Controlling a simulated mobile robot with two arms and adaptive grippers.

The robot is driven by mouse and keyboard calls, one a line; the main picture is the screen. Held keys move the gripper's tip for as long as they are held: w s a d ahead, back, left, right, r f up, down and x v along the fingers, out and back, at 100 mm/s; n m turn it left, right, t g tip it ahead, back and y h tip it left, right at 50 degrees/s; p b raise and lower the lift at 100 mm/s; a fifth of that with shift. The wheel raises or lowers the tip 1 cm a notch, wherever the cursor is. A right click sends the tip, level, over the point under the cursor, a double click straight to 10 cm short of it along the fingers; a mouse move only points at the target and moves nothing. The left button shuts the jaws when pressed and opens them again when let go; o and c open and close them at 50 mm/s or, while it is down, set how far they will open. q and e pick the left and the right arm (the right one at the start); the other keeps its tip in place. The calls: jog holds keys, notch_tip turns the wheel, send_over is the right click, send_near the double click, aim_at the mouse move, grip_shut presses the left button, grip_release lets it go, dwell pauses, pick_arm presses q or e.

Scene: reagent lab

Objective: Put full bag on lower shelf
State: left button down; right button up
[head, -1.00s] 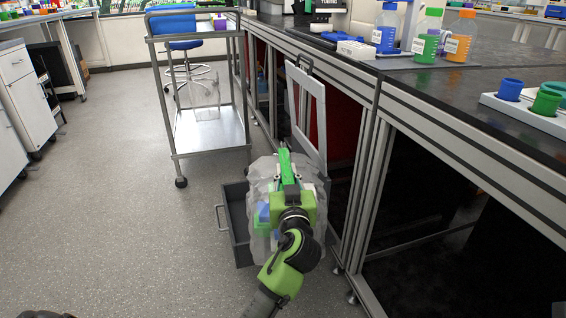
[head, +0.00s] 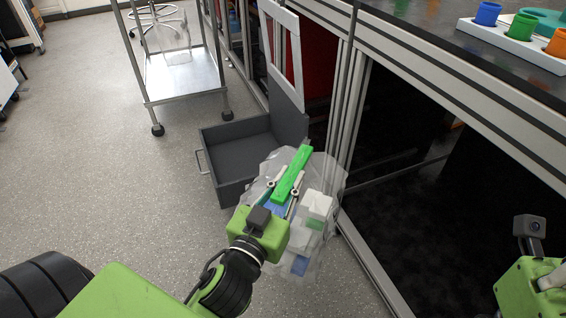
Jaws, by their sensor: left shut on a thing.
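The full bag (head: 325,180) is clear plastic with white, green and blue items inside, and a green strip (head: 292,174) at its top. My left gripper (head: 285,188) is shut on the bag at the green strip. The bag hangs in front of the bench, right of an open grey drawer.
The open grey drawer (head: 208,172) stands out over the floor between the cart and the bag. The bench's metal frame (head: 352,120) runs close along the right. A rack with colored caps (head: 512,42) is on the bench top. Floor at left is clear.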

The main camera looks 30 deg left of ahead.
pick_arm(q)
jog(key=shift+s+d+m+h, duration=0.4)
jog(key=shift+s+d+h, duration=0.2)
jog(key=shift+s+d, duration=0.25)
